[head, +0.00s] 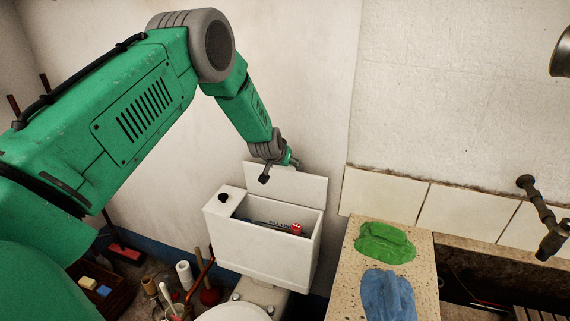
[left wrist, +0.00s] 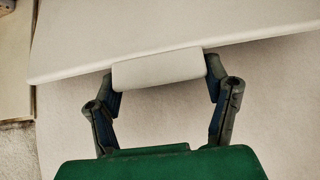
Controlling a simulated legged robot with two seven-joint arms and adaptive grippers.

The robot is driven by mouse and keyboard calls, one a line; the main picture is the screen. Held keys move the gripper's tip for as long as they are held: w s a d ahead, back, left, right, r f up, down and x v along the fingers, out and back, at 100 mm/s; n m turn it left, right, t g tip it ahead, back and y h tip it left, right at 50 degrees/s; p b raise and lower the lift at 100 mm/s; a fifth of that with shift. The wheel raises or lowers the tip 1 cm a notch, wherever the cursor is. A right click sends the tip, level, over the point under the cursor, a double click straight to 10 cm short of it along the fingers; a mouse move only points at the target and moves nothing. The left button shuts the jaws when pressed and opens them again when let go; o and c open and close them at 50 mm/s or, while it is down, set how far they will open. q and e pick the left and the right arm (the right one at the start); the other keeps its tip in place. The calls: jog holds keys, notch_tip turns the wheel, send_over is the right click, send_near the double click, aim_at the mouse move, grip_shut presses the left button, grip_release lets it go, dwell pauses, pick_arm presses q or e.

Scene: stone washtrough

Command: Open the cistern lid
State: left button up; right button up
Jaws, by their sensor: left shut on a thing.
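The cistern (head: 262,246) is a white box against the wall, with its top open and the fittings inside showing. Its white lid (head: 300,187) stands raised, tilted up at the back against or near the wall. My left gripper (head: 264,178) is at the upper edge of the lid. In the left wrist view the gripper (left wrist: 160,80) has its two fingers shut on a pale tab (left wrist: 158,69) at the edge of the lid (left wrist: 170,35). My right gripper is not in view.
A stone counter (head: 345,286) with a green cloth (head: 384,242) and a blue cloth (head: 387,295) stands right of the cistern. A tap (head: 545,215) juts from the wall at the right. A paper roll (head: 185,275) and several tools stand on the floor at lower left.

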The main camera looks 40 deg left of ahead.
pick_arm(q)
jog(key=shift+s+f, duration=0.2)
jog(key=shift+f, duration=0.15)
jog(key=o, duration=1.7)
jog(key=shift+c, duration=0.2)
jog(key=shift+w+a+f, duration=0.15)
jog(key=shift+w+a, duration=0.05)
jog(key=shift+w, duration=0.15)
jog(key=shift+s+r, duration=0.15)
jog(key=shift+r, duration=0.15)
jog(key=shift+s+d+r, duration=0.15)
jog(key=shift+s+r, duration=0.1)
jog(key=v, duration=1)
jog(key=shift+s+r, duration=0.15)
jog(key=shift+s, duration=0.05)
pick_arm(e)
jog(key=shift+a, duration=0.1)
